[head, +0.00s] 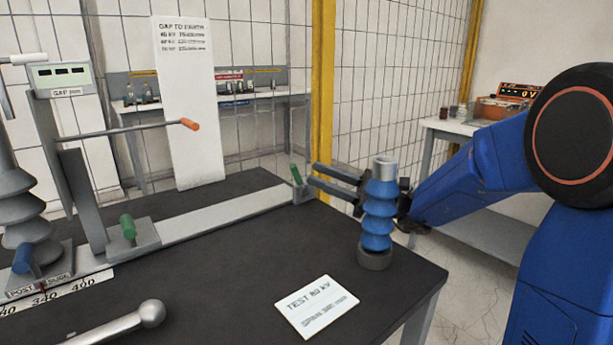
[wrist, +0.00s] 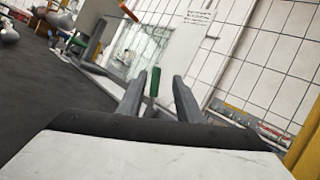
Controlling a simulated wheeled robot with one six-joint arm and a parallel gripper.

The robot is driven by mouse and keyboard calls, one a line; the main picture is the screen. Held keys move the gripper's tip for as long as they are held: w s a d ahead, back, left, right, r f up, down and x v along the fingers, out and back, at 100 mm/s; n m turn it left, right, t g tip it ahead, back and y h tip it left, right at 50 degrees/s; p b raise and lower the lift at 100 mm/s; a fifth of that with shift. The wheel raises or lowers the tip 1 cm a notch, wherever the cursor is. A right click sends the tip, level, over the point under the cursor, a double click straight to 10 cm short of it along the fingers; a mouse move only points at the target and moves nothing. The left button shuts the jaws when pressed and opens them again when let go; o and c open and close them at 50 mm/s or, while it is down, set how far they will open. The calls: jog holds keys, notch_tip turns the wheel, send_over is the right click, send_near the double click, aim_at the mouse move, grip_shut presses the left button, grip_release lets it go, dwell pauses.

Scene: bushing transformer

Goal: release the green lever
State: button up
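A short green lever (head: 296,174) stands at the right end of the grey rail (head: 225,212). In the wrist view the green lever (wrist: 154,82) shows upright between my two fingers, beyond or near their tips. Another green handle (head: 128,226) sits on the grey block farther left on the rail. My gripper (head: 314,174) is open, its fingers pointing left, with the tips close to the lever at the rail end. I cannot tell whether they touch it. My gripper (wrist: 157,82) holds nothing that I can see.
A blue ribbed insulator (head: 378,215) stands on the black table in front of my gripper in the head view. A card reading "TEST 80 kV" (head: 316,306) lies nearby. A crank with an orange tip (head: 189,124) sticks out at left. A yellow post (head: 322,90) rises behind.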

jog(key=s+d, duration=0.1)
jog(key=d, duration=0.5)
jog(key=shift+s+d, duration=0.15)
jog(key=shift+s, duration=0.05)
